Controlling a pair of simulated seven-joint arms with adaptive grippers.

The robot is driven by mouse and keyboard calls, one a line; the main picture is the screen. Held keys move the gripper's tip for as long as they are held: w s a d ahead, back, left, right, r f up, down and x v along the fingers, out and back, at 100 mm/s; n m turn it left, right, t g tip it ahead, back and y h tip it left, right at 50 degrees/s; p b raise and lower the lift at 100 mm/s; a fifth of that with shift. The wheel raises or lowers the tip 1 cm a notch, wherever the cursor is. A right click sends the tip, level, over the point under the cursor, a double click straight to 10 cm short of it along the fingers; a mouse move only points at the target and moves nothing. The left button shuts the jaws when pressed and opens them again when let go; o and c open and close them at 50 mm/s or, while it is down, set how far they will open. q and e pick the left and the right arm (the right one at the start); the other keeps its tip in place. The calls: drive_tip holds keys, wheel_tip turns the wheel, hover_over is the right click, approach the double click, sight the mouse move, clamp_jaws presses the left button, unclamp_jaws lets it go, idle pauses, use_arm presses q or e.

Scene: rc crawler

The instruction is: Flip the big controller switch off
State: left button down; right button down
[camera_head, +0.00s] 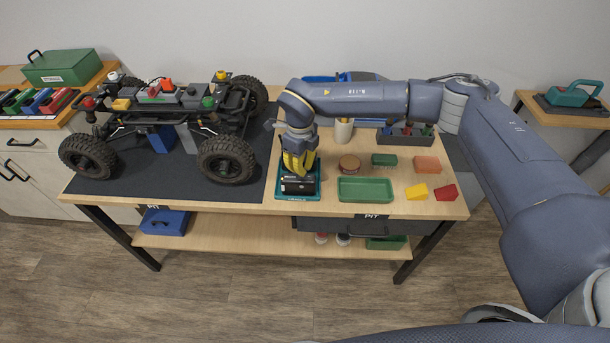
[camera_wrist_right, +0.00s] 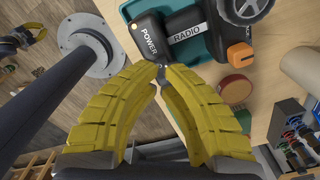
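The big black controller (camera_head: 298,186) lies on a teal tray (camera_head: 311,190) at the middle front of the table. In the right wrist view the controller (camera_wrist_right: 187,48) carries POWER and RADIO labels, a wheel (camera_wrist_right: 250,8) and an orange part (camera_wrist_right: 239,56). My right gripper (camera_head: 298,172) points down at the controller. In the wrist view its yellow fingertips (camera_wrist_right: 160,70) meet beside the POWER label. A small pale tip, possibly the switch, shows at the fingertips; its position and any contact are unclear. A small yellow and dark shape (camera_wrist_right: 22,38) may be my left gripper.
An RC crawler (camera_head: 170,115) stands on a dark mat at the left. Right of the controller are a round brown-topped tin (camera_head: 349,163), a green tray (camera_head: 366,189) and several coloured blocks. A pen cup (camera_head: 343,131) and a dark tool holder (camera_head: 405,136) stand behind.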

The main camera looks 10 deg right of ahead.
drive_tip(key=shift+f, duration=1.7)
idle(1.1)
drive_tip(key=shift+r, duration=3.5)
